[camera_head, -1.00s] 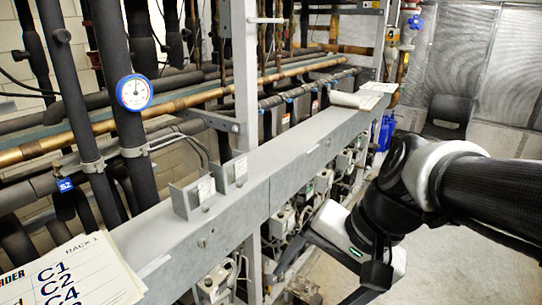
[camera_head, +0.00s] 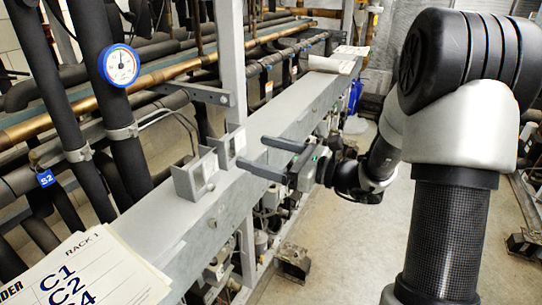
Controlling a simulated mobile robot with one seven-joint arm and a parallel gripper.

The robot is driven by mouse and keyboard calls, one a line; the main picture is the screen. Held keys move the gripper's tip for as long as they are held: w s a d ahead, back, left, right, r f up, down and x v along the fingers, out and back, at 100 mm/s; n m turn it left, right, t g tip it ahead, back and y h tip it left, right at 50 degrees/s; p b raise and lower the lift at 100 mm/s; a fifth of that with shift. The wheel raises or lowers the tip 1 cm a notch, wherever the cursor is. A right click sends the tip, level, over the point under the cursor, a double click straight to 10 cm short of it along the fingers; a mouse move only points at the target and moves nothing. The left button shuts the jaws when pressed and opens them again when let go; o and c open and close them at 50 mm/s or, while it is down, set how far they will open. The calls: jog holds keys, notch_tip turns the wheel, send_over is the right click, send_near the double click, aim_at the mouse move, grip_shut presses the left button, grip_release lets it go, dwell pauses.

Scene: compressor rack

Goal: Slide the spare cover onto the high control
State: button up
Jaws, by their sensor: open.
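Two small grey bracket-like covers with pale labels stand on top of the long grey beam. The nearer cover (camera_head: 193,178) is to the left, and the farther cover (camera_head: 230,147) is just beyond it. I cannot tell which is the spare. My gripper (camera_head: 251,152) is open and empty, its two dark fingers spread over the beam and pointing left towards the farther cover. I see no contact with it. Small control boxes (camera_head: 217,272) sit below the beam, partly hidden by it; I cannot tell which is the high control.
The grey beam (camera_head: 130,230) runs from front left to back. Paper sheets (camera_head: 75,275) lie on its near end, more papers (camera_head: 332,65) farther back. Black pipes and a blue-rimmed gauge (camera_head: 119,65) stand behind. A post (camera_head: 230,60) rises behind the covers.

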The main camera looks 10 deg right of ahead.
aim_at(236, 135)
jog(key=x, duration=0.7)
jog(key=shift+w+a+b, duration=0.2)
jog(key=shift+a+b, duration=0.1)
jog(key=shift+a, duration=0.05)
jog(key=c, duration=0.9)
jog(key=shift+o, duration=0.2)
jog(key=shift+r+p, duration=1.05)
jog(key=shift+r, duration=0.5)
jog(key=v, duration=1.2)
